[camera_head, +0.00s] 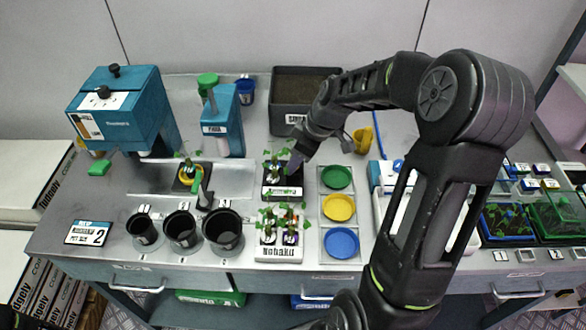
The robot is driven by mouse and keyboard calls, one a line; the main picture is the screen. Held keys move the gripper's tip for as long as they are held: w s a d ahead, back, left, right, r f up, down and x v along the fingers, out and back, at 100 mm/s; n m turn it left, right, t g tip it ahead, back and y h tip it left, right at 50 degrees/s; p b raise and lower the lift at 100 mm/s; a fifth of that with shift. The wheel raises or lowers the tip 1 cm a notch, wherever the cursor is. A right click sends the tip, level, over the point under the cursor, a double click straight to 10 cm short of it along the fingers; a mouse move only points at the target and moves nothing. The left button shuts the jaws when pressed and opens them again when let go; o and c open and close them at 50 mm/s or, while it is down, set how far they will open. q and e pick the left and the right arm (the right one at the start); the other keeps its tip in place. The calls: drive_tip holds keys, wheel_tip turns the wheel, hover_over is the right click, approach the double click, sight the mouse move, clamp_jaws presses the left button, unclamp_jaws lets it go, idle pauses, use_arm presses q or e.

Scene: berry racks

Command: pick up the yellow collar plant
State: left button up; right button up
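My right arm comes in from the right, and its gripper (295,163) points down at the right side of a small dark rack (282,192) that holds green seedlings (273,165). The fingertips are small and partly merged with the plants, so I cannot tell whether they are open or grip anything. A seedling with yellow around its base (189,174) stands on the grey plate at the left, apart from my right gripper. A white rack (280,254) in front holds several more seedlings. Collar colours in both racks are too small to tell surely.
Three black pots (183,232) stand front left. Green, yellow (339,208) and blue dishes stand right of the racks. A dark soil bin (290,98) is behind, a teal machine (119,110) back left. Seedling trays (507,222) lie right, beyond my arm.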

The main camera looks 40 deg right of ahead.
clamp_jaws()
idle(0.4)
wheel_tip(320, 180, up, 10)
drive_tip(key=b, duration=0.1)
drive_tip(key=shift+b, duration=0.35)
idle(0.5)
